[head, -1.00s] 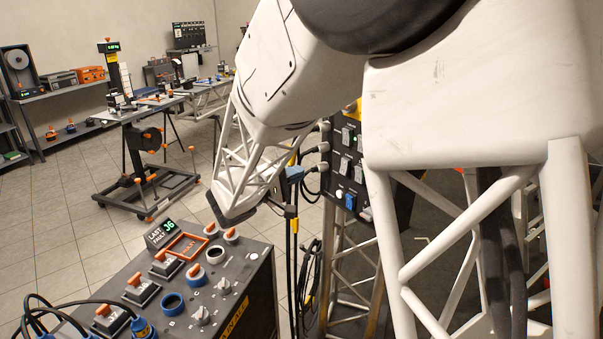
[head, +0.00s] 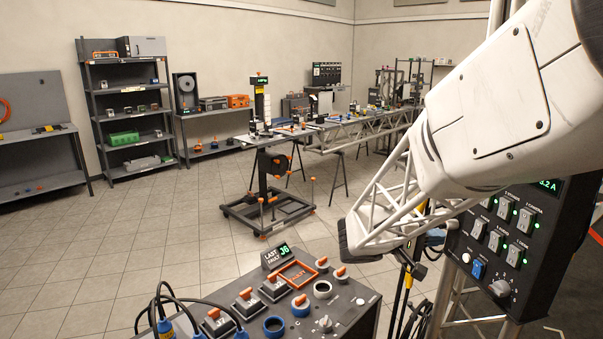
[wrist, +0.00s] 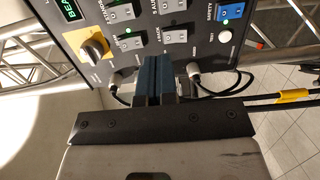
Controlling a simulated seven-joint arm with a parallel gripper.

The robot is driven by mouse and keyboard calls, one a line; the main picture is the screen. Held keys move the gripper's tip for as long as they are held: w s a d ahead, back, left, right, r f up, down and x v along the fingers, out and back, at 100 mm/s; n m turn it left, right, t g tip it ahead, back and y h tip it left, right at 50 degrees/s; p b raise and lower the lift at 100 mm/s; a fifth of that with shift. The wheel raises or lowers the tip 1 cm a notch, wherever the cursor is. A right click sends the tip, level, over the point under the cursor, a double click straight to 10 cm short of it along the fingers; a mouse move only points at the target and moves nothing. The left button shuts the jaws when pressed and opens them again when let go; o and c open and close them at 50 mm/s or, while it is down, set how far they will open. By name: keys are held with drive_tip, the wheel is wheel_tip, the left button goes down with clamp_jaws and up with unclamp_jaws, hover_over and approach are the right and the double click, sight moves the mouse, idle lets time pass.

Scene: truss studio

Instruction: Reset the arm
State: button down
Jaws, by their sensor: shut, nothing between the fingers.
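My gripper (wrist: 152,78) shows in the wrist view as two blue-grey fingers side by side, shut with nothing between them. The fingers point toward the lower edge of a dark switch panel (wrist: 185,48); whether they touch it I cannot tell. In the head view my white truss arm comes in from the upper right, and its dark-ended link hangs near the control console (head: 345,303). The gripper itself is mostly hidden there behind that link. The same switch panel stands at the right in the head view (head: 520,262).
Cables and a white plug (wrist: 194,72) hang close beside the fingers. The console carries a "LAST FAULT 36" display (head: 278,256) and orange-capped switches. Open tiled floor (head: 130,240) lies to the left.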

drive_tip(key=s+a+f+m+g+y, duration=0.1)
drive_tip(key=s+y, duration=0.3)
drive_tip(key=s, duration=0.4)
drive_tip(key=s+a+f+g+y, duration=0.15)
drive_tip(key=s+y, duration=0.25)
drive_tip(key=s, duration=0.4)
drive_tip(key=s+a+t+y, duration=0.3)
drive_tip(key=s+a+y, duration=0.6)
drive_tip(key=s+a, duration=0.1)
drive_tip(key=shift+s+r+m, duration=0.2)
drive_tip(key=shift+s+m, duration=0.1)
drive_tip(key=shift+s, duration=0.2)
